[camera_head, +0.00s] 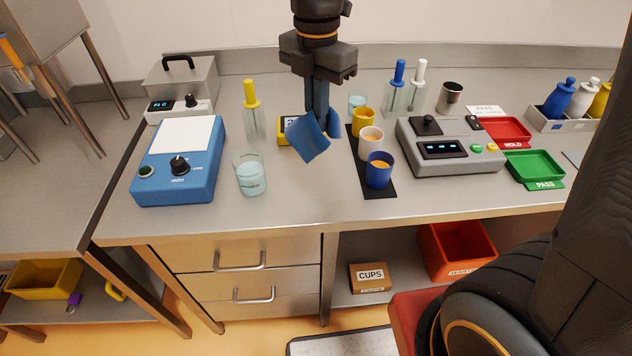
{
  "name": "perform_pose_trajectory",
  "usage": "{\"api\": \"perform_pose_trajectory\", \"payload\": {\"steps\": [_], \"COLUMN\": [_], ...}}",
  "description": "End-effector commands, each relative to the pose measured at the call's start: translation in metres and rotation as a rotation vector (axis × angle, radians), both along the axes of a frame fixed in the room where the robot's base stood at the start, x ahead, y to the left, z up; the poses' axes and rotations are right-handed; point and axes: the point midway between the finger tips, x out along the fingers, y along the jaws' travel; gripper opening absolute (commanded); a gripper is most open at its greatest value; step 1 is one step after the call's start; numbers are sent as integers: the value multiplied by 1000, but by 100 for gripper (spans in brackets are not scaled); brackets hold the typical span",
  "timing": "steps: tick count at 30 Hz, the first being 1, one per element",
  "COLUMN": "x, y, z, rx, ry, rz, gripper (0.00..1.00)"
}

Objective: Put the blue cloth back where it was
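The blue cloth (308,139) hangs from my gripper (317,112) above the workbench. The gripper points down and its fingers are closed on the cloth, which drapes to both sides of them. The cloth hangs in front of a small yellow device (287,128) with a display and hides part of it. I cannot tell whether the cloth touches the bench.
A dark mat (364,193) with yellow, cream and blue cups is right of the cloth. A glass of liquid (250,174) and a blue device (181,165) stand left. A grey console (449,148) and red and green trays (537,166) are right. The front bench strip is clear.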

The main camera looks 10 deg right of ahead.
Motion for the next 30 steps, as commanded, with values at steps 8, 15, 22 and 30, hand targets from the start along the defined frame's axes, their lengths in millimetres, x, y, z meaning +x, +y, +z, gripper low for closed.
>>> {"api": "perform_pose_trajectory", "payload": {"steps": [8,15,22,30], "x": [-2,-1,0,0], "y": [0,0,0,0], "z": [-45,-77,-89,-89], "rx": [-1,-1,0,0], "ry": [6,3,0,0], "rz": [0,0,0,0], "gripper": [0,0,0,5]}}
